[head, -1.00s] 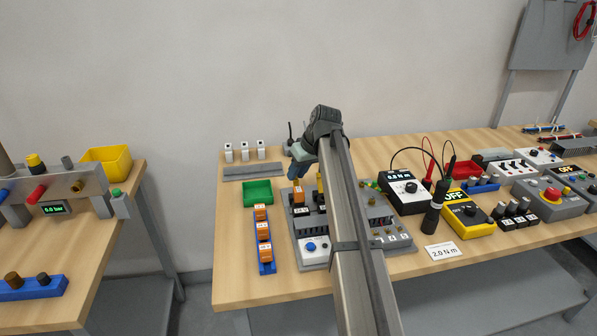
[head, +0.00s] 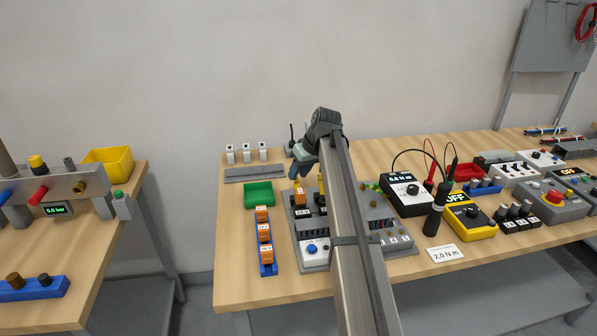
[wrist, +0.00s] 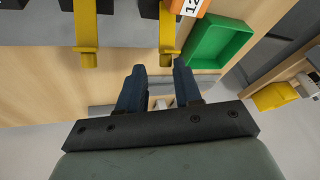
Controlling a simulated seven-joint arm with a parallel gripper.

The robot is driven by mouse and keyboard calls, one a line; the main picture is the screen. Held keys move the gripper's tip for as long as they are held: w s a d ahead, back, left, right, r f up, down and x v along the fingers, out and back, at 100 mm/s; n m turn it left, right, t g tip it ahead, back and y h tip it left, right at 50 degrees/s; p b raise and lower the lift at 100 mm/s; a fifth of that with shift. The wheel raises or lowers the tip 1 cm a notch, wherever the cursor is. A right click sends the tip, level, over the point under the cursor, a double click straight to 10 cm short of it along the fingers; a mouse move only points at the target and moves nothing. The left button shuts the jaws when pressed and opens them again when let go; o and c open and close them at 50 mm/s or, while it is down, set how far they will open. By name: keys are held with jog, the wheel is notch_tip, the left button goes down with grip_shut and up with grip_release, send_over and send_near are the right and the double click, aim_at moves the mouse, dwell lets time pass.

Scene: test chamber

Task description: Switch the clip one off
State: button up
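The grey board (head: 313,267) in the middle of the table carries an orange relay (head: 300,197) in a black socket and a yellow clip (head: 321,184). My arm hides part of the board. In the wrist view two yellow clips, a left one (wrist: 87,35) and a right one (wrist: 168,38), extend from black sockets. The right one is beside an orange relay (wrist: 190,7). I cannot read which clip is number one. My gripper (wrist: 158,72) is open and empty, its dark blue fingers just below the clips in the picture and apart from them.
A green tray (head: 259,186) and a blue rail (head: 268,269) with orange relays lie left of the board. Several white blocks (head: 246,154) stand at the back. A black meter (head: 398,205) and a yellow meter (head: 486,230) are on the right.

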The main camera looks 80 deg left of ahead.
jog(key=shift+o, duration=0.5)
jog(key=shift+s+d, duration=0.1)
jog(key=shift+s, duration=0.05)
jog(key=v, duration=1.3)
jog(key=shift+w+r, duration=0.25)
jog(key=shift+r, duration=0.1)
jog(key=shift+w+d, duration=0.1)
